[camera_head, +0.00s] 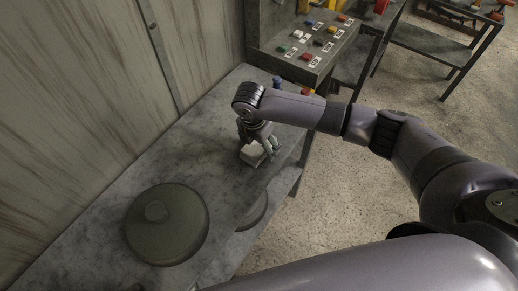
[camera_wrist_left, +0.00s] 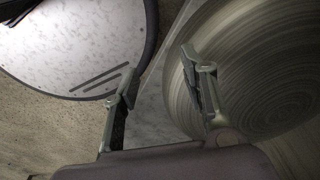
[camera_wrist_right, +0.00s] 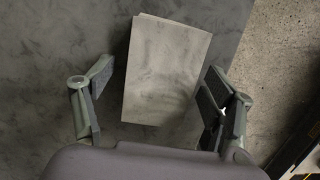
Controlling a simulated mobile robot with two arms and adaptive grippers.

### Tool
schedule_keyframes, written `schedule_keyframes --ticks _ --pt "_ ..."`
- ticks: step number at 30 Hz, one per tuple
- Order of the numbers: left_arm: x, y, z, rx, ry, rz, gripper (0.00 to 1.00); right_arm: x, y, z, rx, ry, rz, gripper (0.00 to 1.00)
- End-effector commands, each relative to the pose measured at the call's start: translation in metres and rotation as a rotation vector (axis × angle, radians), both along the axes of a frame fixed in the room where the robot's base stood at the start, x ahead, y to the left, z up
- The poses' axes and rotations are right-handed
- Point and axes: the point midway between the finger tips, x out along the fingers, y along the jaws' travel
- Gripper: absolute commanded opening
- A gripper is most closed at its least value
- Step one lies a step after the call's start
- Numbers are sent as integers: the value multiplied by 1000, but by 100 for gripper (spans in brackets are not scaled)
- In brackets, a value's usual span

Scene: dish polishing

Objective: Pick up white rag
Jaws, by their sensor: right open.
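The white rag (camera_wrist_right: 165,50) is a pale, folded rectangular cloth lying on the grey table; in the head view (camera_head: 251,156) it is partly covered by my right gripper (camera_head: 262,147). In the right wrist view my right gripper (camera_wrist_right: 159,69) is open, with one finger on each side of the rag's near part. I cannot tell whether the fingers touch it. My left gripper (camera_wrist_left: 157,66) is open and empty beside a large ribbed round dish (camera_wrist_left: 265,85). It is not clearly visible in the head view.
A greenish round dish (camera_head: 180,232) with a knob-like centre sits on the table (camera_head: 100,215) in front. A wall (camera_head: 75,85) runs along the left. A bench with coloured blocks (camera_head: 318,40) stands at the back. Open floor (camera_head: 340,205) lies right of the table.

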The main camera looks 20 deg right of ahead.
Motion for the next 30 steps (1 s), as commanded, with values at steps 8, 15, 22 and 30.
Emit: schedule_keyframes --ticks 8,15,22,30 --pt "-10 1 0 1 14 0 40 0 0 1 0 0 -1 64" --pt "-12 1 0 2 18 0 40 0 0 1 0 0 -1 48" --pt "-12 1 0 2 18 1 40 0 0 0 0 0 -1 32" --pt "-12 1 0 2 17 1 40 0 0 1 0 0 -1 21"
